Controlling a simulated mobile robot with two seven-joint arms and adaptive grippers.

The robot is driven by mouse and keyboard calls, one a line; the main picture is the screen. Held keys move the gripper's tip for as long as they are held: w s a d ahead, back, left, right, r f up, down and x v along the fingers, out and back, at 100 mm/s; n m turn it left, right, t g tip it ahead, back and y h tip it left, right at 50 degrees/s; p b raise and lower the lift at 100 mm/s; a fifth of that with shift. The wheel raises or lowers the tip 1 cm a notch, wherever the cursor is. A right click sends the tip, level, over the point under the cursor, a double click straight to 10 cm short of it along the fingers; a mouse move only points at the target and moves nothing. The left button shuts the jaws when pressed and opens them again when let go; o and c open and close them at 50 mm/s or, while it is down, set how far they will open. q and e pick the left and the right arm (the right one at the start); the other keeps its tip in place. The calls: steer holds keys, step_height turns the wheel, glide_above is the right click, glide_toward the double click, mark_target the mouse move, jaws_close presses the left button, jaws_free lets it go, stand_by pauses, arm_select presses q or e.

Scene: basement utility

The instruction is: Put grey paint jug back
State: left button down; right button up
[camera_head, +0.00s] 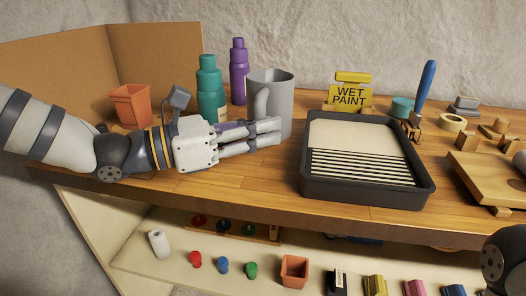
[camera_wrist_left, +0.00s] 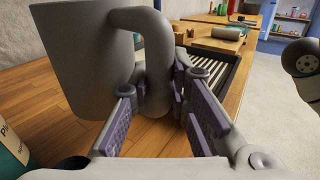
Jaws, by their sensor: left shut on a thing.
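The grey paint jug (camera_head: 272,92) is upright at the back middle of the wooden bench, left of the paint tray. My left gripper (camera_head: 278,131) reaches in from the left, low at the jug. In the left wrist view the jug (camera_wrist_left: 82,60) fills the upper left, and its handle (camera_wrist_left: 157,45) comes down between the purple-padded fingers. My left gripper (camera_wrist_left: 162,88) is shut on the handle. The fingers hide the jug's base in the head view, so I cannot tell whether it touches the bench. My right gripper is out of view.
Teal (camera_head: 210,88) and purple (camera_head: 239,72) bottles stand close left of the jug. An orange pot (camera_head: 130,105) is further left. The black paint tray (camera_head: 312,185) is to the right, with a yellow wet-paint sign (camera_head: 351,92) behind. A lower shelf (camera_head: 130,256) holds small items.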

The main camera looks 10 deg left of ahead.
arm_select(q)
steer(key=shift+w+f, duration=0.3)
steer(key=shift+w, duration=0.05)
steer(key=shift+w+a+f+b, duration=0.1)
steer(key=shift+w+f+b, duration=0.1)
steer(key=shift+f, duration=0.7)
steer(key=shift+w+f+b, duration=0.15)
steer(key=shift+f+b, duration=0.05)
steer(key=shift+f, duration=0.65)
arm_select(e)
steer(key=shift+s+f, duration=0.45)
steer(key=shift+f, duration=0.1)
arm_select(q)
steer(key=shift+f, duration=0.2)
steer(key=c, duration=1.5)
jaws_free()
steer(key=shift+f, duration=0.1)
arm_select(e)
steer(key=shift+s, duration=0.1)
